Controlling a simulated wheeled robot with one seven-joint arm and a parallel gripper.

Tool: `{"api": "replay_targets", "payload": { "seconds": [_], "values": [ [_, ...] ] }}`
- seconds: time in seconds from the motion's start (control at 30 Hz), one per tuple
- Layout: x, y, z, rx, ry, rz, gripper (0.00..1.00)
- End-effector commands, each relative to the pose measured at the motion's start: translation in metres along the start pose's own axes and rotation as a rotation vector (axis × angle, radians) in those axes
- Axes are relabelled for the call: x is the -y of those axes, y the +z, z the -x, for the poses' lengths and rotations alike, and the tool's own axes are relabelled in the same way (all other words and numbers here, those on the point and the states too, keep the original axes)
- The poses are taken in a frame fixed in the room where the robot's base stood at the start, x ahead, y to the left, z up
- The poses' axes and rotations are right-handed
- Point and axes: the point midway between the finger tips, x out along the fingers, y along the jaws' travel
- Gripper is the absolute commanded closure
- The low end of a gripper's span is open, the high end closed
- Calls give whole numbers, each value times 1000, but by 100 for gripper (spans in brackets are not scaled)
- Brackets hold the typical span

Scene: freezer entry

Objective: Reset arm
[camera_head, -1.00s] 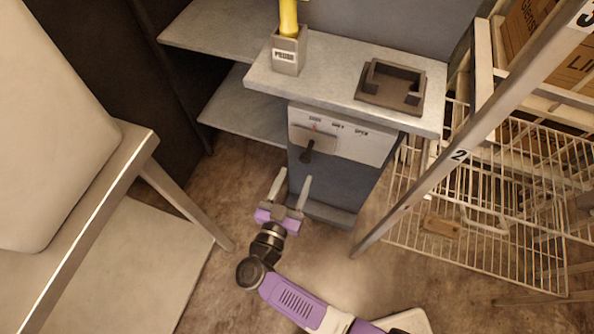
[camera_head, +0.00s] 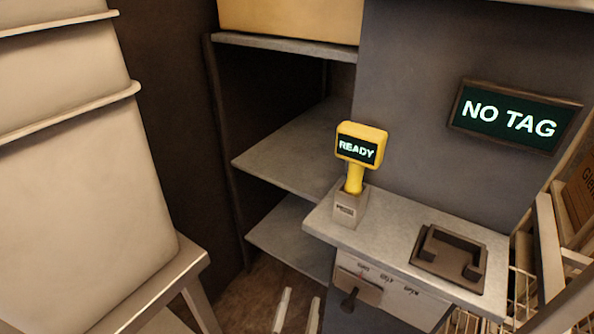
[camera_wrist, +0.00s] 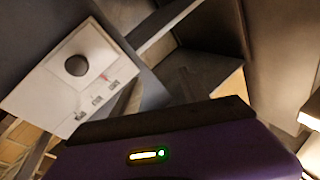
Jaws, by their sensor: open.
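My gripper (camera_head: 297,312) shows only by its two pale fingertips at the bottom edge of the head view. They stand apart with nothing between them. They are in front of the cabinet, left of its control panel (camera_head: 385,293) with a dark lever knob (camera_head: 349,299). In the wrist view the panel (camera_wrist: 72,82) and its round dark knob (camera_wrist: 77,65) show at the upper left. The purple gripper body (camera_wrist: 185,150) with a lit strip fills the bottom there. The rest of my arm is out of the head view.
A yellow handheld device (camera_head: 358,158) reading READY stands in a grey holder (camera_head: 348,208) on the counter (camera_head: 395,245). A dark empty cradle (camera_head: 450,258) sits to its right. A wall display (camera_head: 513,117) reads NO TAG. A pale stack (camera_head: 70,180) on a metal table is at left.

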Motion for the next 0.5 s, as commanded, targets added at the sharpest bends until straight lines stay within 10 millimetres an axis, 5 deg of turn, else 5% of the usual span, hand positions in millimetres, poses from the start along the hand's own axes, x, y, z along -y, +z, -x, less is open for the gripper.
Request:
{"api": "replay_targets", "payload": {
  "seconds": [0.23, 0.5],
  "values": [
    [3, -67, 27, -23, -259, -108, 48],
    [-32, -143, 84, 62, -433, -56, 48]
  ]
}}
